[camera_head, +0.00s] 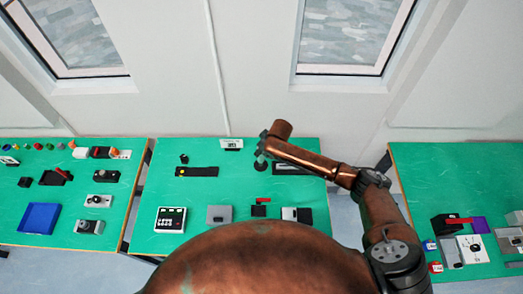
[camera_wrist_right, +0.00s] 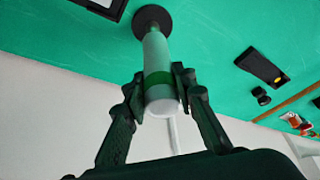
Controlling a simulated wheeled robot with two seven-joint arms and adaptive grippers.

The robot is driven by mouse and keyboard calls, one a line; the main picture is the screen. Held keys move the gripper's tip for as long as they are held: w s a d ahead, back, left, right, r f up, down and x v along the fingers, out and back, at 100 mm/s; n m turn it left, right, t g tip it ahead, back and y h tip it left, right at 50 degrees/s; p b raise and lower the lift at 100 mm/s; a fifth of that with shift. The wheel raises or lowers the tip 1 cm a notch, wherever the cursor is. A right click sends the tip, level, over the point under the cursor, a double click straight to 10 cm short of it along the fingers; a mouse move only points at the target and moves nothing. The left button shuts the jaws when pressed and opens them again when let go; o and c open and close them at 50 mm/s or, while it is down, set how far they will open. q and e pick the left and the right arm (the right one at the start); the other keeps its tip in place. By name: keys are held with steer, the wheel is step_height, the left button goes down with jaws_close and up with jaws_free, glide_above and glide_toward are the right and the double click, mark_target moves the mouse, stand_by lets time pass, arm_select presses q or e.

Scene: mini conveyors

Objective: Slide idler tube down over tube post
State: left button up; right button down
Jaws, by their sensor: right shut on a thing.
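The idler tube (camera_wrist_right: 157,60), pale grey-green with a white end, stands between the fingers of my right gripper (camera_wrist_right: 160,92) in the right wrist view. The gripper is shut on it. The tube's far end points at a round black base (camera_wrist_right: 152,15) on the green table. The tube post is hidden or cannot be told apart from the tube, so I cannot tell how far the tube sits over it. In the head view my right gripper (camera_head: 263,153) is above the black base (camera_head: 260,167), at the back of the middle table. My left gripper is not in view.
The middle green table (camera_head: 215,192) also holds a black strip (camera_head: 197,172), a white keypad box (camera_head: 170,219), a grey block (camera_head: 219,215) and a red-handled switch (camera_head: 261,204). Another dark strip (camera_head: 290,169) lies beside the base, partly under my arm. Side tables stand left and right.

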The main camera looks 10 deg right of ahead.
mark_target(261, 156)
steer(key=shift+f+b, duration=1)
steer(key=shift+f, duration=1.2)
steer(key=c, duration=1.5)
jaws_free()
steer(key=v, duration=1.2)
steer(key=shift+a+r, duration=0.1)
